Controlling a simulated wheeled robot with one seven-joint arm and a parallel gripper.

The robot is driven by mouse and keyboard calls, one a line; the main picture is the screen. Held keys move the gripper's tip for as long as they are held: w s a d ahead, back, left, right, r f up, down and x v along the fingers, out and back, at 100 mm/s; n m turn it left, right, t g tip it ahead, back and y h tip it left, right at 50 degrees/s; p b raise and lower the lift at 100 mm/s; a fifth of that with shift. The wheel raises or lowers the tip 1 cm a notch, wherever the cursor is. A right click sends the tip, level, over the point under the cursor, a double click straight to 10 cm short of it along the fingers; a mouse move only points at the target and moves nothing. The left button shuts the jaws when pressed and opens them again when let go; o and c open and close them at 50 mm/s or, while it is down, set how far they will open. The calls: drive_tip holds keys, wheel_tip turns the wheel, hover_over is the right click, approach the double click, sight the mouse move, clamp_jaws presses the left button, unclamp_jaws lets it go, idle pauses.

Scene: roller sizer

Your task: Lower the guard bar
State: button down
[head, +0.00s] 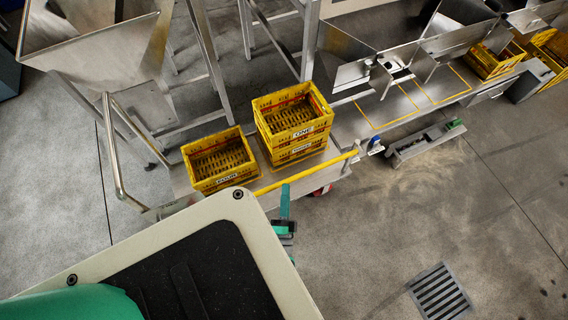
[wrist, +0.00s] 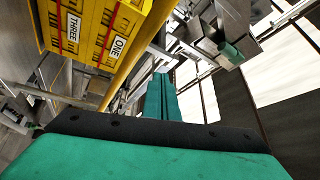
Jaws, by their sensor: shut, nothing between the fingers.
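The guard bar is a thin yellow rod (head: 325,166) along the front side of the crate cart in the head view. It runs from beside my body up to a metal post at its right end. In the wrist view the yellow bar (wrist: 138,58) slants down to the left, beside the stacked crates. My gripper (head: 286,190) is shut and empty. Its tips overlap the bar in the head view; I cannot tell if they touch it. In the wrist view the closed fingers (wrist: 160,82) point forward, to the right of the bar.
Two stacked yellow crates (head: 294,115) and a single yellow crate (head: 219,160) stand on the metal cart behind the bar. A steel hopper machine (head: 375,40) stands behind on the right. A floor drain (head: 440,292) lies at lower right. The floor right of my gripper is clear.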

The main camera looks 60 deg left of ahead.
drive_tip(key=d+f, duration=0.4)
drive_tip(key=d, duration=0.3)
drive_tip(key=shift+s+d, duration=0.15)
drive_tip(key=shift+s, duration=0.15)
